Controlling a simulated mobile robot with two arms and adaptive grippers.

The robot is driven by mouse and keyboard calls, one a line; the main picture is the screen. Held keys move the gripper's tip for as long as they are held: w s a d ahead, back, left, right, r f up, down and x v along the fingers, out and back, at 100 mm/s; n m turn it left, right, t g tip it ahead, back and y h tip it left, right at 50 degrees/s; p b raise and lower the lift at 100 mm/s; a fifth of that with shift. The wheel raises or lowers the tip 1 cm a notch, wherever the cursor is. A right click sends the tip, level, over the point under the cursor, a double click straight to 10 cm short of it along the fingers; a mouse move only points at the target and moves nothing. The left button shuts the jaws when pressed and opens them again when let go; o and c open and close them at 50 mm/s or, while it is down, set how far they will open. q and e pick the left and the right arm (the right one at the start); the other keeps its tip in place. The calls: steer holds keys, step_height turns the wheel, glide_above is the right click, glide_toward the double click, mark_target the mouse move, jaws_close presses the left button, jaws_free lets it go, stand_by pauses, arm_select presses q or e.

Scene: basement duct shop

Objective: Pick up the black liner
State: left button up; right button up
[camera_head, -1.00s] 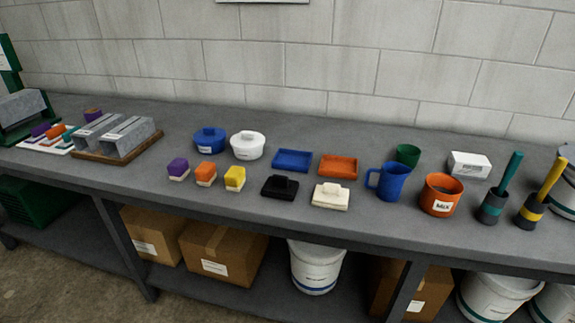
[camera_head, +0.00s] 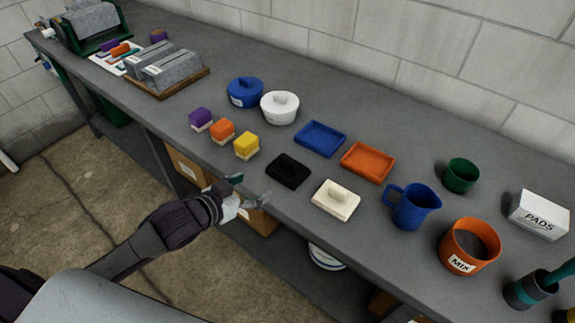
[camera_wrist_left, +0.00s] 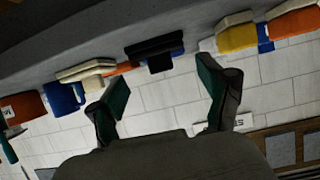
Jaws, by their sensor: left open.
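The black liner (camera_head: 288,170) is a flat black block with a raised grip on top, lying near the front edge of the grey bench. It also shows at the top middle of the left wrist view (camera_wrist_left: 153,48). My left gripper (camera_head: 252,190) is at the bench's front edge, just in front of and to the left of the black liner. In the left wrist view the liner lies ahead, between the two spread fingertips (camera_wrist_left: 162,88). My right gripper is not in view.
A cream block (camera_head: 335,199) of similar shape sits close right of the liner. A yellow sponge (camera_head: 246,145) is on its left. Blue (camera_head: 320,138) and orange (camera_head: 368,161) trays lie behind. A blue jug (camera_head: 412,206) stands further right. The bench edge runs in front.

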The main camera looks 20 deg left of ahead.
mark_target(286, 166)
arm_select(q)
steer(key=shift+h, duration=0.3)
steer(key=w+d, duration=0.1)
steer(key=w, duration=0.1)
steer(key=w+d, duration=0.1)
steer(key=w, duration=0.1)
steer(key=w+d+p, duration=0.1)
steer(key=w, duration=0.1)
steer(key=shift+w+d+f, duration=0.3)
steer(key=shift+w, duration=0.1)
steer(key=shift+w+d+f, duration=0.15)
steer(key=shift+w+f, duration=0.1)
steer(key=shift+w, duration=0.2)
steer(key=p+x, duration=0.1)
steer(key=x, duration=0.3)
steer(key=shift+w, duration=0.15)
steer(key=shift+w+d+f, duration=0.15)
steer(key=shift+w+f, duration=0.1)
steer(key=shift+w, duration=0.2)
steer(key=shift+s, duration=0.1)
steer(key=c, duration=1.3)
